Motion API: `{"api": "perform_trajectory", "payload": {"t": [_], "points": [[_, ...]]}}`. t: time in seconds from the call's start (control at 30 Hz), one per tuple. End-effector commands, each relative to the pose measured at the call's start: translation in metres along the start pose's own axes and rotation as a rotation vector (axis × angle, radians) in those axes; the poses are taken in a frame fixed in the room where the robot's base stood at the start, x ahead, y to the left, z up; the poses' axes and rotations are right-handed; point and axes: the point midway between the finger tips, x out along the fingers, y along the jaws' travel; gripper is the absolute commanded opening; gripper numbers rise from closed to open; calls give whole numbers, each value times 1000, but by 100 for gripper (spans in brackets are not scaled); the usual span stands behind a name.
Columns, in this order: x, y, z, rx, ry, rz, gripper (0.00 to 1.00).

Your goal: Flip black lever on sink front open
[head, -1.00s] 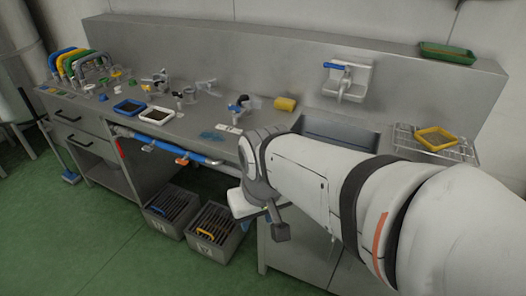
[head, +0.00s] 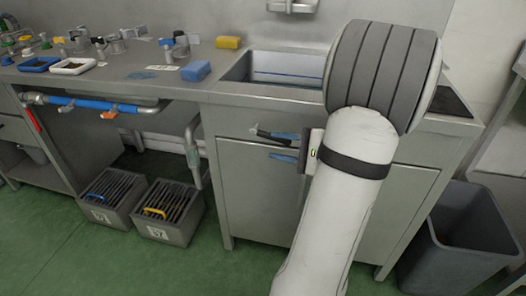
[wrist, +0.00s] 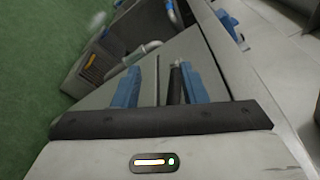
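The black lever (head: 262,132) is a short dark bar on the grey sink front (head: 238,178), below the basin. My gripper (head: 284,146) is at the sink front and points left, with its two blue fingers one above the other. In the wrist view the fingers (wrist: 158,88) are apart, and the black lever (wrist: 175,84) shows between them, close beside the right finger. I cannot tell whether it touches that finger. The lever's base is partly hidden by the gripper.
A blue sponge (head: 196,71) lies left of the sink basin (head: 290,68). Two grey crates (head: 169,212) stand on the floor at left, under blue piping (head: 90,104). A grey bin (head: 462,235) stands right of the sink. The floor before the sink is clear.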

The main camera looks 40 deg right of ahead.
Motion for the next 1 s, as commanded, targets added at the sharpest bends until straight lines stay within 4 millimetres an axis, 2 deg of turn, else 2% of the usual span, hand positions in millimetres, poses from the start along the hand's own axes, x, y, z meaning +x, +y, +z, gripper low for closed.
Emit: {"api": "perform_trajectory", "payload": {"t": [0.03,0.1,0.2,0.27,0.7,1.0], "points": [[-13,7,-20,8,31,-63,39],[-25,4,-33,10,56,-122,39],[-33,1,-42,10,78,-168,39],[-32,-1,-44,9,81,-177,39],[29,-11,-48,9,80,-175,39],[40,-15,-49,10,83,-177,39]]}}
